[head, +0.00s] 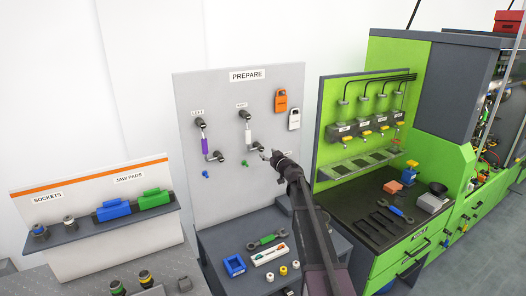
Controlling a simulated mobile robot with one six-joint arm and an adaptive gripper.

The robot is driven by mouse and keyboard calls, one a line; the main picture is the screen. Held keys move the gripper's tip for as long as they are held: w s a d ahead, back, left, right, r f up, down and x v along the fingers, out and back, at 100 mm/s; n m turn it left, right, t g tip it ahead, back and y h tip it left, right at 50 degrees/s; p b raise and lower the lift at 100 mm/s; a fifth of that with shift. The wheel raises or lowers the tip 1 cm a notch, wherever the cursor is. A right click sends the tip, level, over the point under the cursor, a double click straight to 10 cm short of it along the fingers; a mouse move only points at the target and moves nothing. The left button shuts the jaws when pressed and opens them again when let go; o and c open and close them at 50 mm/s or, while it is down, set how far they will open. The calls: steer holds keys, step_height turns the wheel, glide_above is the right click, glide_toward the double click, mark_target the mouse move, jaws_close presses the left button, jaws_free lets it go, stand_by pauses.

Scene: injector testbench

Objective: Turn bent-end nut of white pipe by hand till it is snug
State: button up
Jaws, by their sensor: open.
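The white pipe (248,133) is mounted upright on the grey PREPARE panel (190,100). Its upper end meets a dark fitting (244,114) under a small label. Its lower end bends to the right, to a grey nut and fitting (256,146); the two are too small to tell apart, so I cannot see how tight the nut is. My gripper (266,155) is open, just right of and below this bent end. It appears apart from the nut, with nothing visible between the fingers.
A purple pipe (204,146) hangs at the left. Small green and blue pegs (233,174) sit below the pipes.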

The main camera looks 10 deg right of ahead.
mark_target(262, 148)
steer(key=shift+x, duration=2.15)
jaws_close()
